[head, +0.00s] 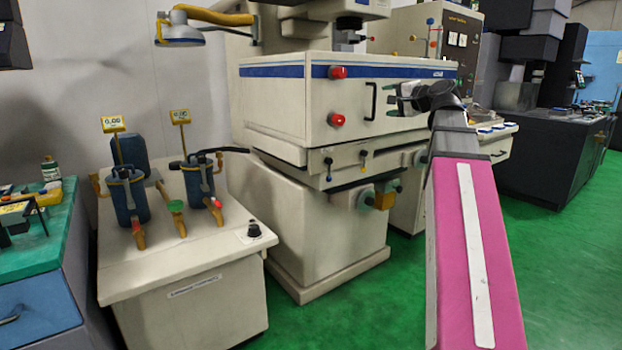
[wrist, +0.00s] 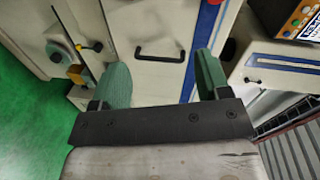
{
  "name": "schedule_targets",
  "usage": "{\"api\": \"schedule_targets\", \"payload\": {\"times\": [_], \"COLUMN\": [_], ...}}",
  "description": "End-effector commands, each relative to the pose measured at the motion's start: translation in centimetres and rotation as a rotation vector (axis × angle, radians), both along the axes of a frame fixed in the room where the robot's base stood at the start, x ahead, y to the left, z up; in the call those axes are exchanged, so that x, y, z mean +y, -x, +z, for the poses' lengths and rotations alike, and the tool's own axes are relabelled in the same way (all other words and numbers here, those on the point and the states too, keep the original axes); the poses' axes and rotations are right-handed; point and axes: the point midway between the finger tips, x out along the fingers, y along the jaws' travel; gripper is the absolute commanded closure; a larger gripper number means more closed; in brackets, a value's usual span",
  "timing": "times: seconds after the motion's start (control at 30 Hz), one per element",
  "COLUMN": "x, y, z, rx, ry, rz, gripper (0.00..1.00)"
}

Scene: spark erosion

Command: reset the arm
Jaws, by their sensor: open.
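My gripper (head: 400,100) is at the end of my outstretched pink and grey arm, in front of the cream machine (head: 285,105) in the head view. In the wrist view my gripper (wrist: 160,82) has its two green fingers wide apart with nothing between them. Beyond the fingers is the machine's front door with a black handle (wrist: 159,53). The handle also shows in the head view (head: 370,101). The gripper appears apart from the door, though the exact gap is hard to judge.
A cream cabinet (head: 190,305) with two blue filter-like canisters stands at the left. A green-topped bench (head: 40,250) is at the far left. Dark machines (head: 550,150) stand at the right. Green floor (head: 560,270) is clear at the right of my arm.

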Motion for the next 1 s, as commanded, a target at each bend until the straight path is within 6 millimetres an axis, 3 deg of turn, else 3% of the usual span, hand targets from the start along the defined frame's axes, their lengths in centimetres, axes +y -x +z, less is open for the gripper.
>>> {"api": "schedule_targets", "payload": {"times": [0.17,0.53,0.77,1.0], "x": [0.6,2.4,3.6,4.7], "y": [-1.0,-2.1,-0.9,1.8], "z": [-5.1,-21.5,-31.6,-41.4], "rx": [0.059,0.246,0.366,0.484], "ry": [0.073,0.336,0.512,0.696], "rz": [0.002,0.048,0.112,0.206], "gripper": [0.3,0.3,0.3,0.3]}}
